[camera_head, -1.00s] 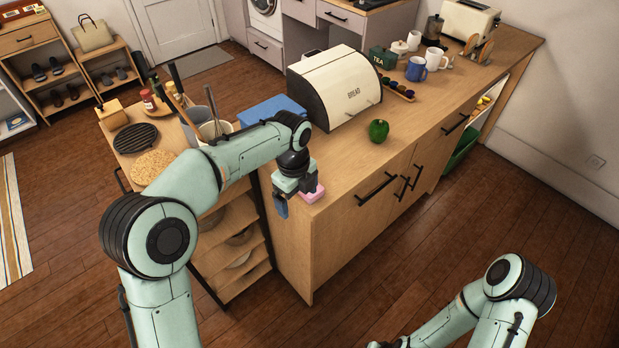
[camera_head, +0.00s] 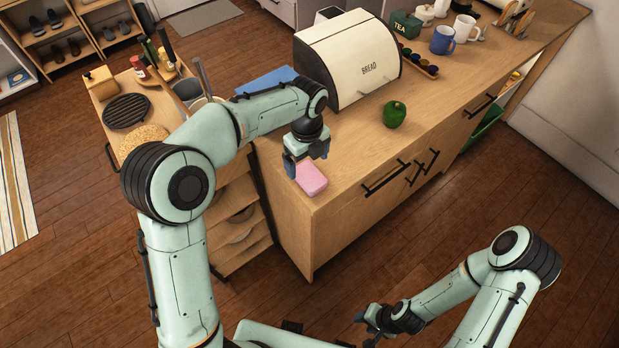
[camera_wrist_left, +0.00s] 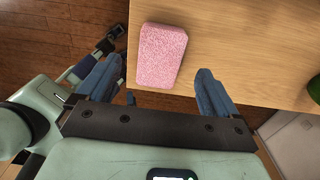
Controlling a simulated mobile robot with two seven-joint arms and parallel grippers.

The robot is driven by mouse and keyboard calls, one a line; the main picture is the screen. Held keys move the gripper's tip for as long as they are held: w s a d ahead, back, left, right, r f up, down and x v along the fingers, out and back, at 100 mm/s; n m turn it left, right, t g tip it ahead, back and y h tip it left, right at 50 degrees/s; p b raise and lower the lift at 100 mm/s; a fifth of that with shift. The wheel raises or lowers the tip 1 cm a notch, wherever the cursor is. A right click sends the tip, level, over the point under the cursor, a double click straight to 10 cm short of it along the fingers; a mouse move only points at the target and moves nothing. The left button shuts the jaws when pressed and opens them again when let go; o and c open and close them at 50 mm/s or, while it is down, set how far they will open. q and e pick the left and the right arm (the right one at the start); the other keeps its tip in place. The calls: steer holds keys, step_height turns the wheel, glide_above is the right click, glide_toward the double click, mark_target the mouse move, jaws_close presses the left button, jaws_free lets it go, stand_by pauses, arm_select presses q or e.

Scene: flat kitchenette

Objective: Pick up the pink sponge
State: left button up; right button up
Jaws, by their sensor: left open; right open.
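The pink sponge (camera_head: 311,179) lies flat on the wooden counter, near its front left corner. My left gripper (camera_head: 306,164) is open just behind and above the sponge in the head view. In the left wrist view, the sponge (camera_wrist_left: 161,56) lies beyond and between the two blue fingers of my left gripper (camera_wrist_left: 156,85), and neither finger is seen gripping it. My right gripper (camera_head: 372,324) is low over the floor at the bottom of the head view, away from the counter, and it is open and empty.
On the counter (camera_head: 350,180), a bread box (camera_head: 350,65) stands behind the sponge and a green pepper (camera_head: 394,114) to its right. Mugs (camera_head: 443,40) stand further back. A trolley (camera_head: 160,100) with a grill pan stands left of the counter. The counter's front edge is close to the sponge.

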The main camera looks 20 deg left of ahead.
mark_target(308, 174)
arm_select(q)
steer(key=shift+s+d+f, duration=0.1)
steer(key=shift+d+f, duration=0.05)
steer(key=shift+f, duration=2.55)
steer(key=c, duration=1.1)
